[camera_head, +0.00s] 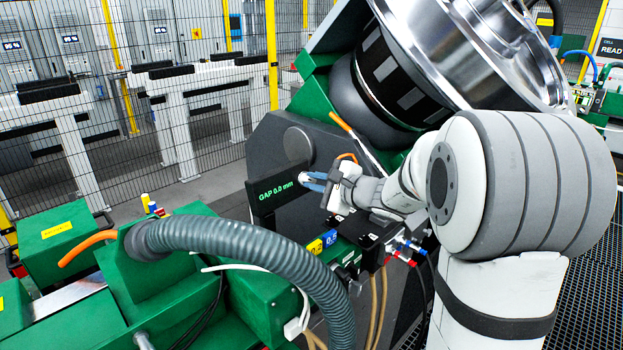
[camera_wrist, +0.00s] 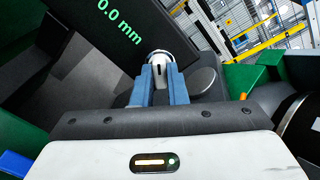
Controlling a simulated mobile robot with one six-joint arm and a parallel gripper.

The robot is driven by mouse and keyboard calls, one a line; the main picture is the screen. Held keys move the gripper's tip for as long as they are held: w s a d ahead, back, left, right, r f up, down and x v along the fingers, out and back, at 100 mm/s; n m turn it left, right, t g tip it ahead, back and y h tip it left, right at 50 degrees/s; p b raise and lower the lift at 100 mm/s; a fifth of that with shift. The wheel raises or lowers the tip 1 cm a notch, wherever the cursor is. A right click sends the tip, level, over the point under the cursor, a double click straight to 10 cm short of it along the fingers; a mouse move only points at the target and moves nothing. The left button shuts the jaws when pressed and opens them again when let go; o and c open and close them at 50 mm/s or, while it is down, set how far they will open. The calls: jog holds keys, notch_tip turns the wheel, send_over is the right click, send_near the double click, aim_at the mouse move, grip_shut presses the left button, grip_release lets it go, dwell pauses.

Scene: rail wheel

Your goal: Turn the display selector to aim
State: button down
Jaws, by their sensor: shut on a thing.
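A dark display panel (camera_head: 278,192) reads "GAP 0.0 mm" in green in the head view. Part of it, showing "0.0 mm", is also in the wrist view (camera_wrist: 108,35). The display selector is a small silvery knob (camera_wrist: 158,68) beside the panel in the wrist view. My gripper (camera_head: 308,181) reaches from the right to the panel's right end. Its blue fingers (camera_wrist: 158,84) are shut on the selector knob, one on each side. A dark mark shows on the knob's face.
A large shiny rail wheel (camera_head: 480,50) is tilted above and behind my arm. A thick grey hose (camera_head: 270,250) arches over green machinery in front. Yellow and blue tags (camera_head: 322,243) sit below my gripper. A mesh fence (camera_head: 200,100) stands behind at the left.

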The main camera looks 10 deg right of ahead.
jog(key=m+p, duration=0.1)
jog(key=m, duration=0.2)
dwell(0.4)
jog(key=shift+r+m+p, duration=0.2)
jog(key=shift+m+p, duration=0.5)
jog(key=shift+m, duration=0.2)
jog(key=shift+f+m+p, duration=0.15)
jog(key=shift+m+p, duration=0.55)
jog(key=shift+m, duration=0.8)
jog(key=m+p, duration=0.2)
jog(key=shift+m, duration=0.4)
jog(key=c, duration=1.3)
grip_release()
jog(key=shift+w, duration=0.1)
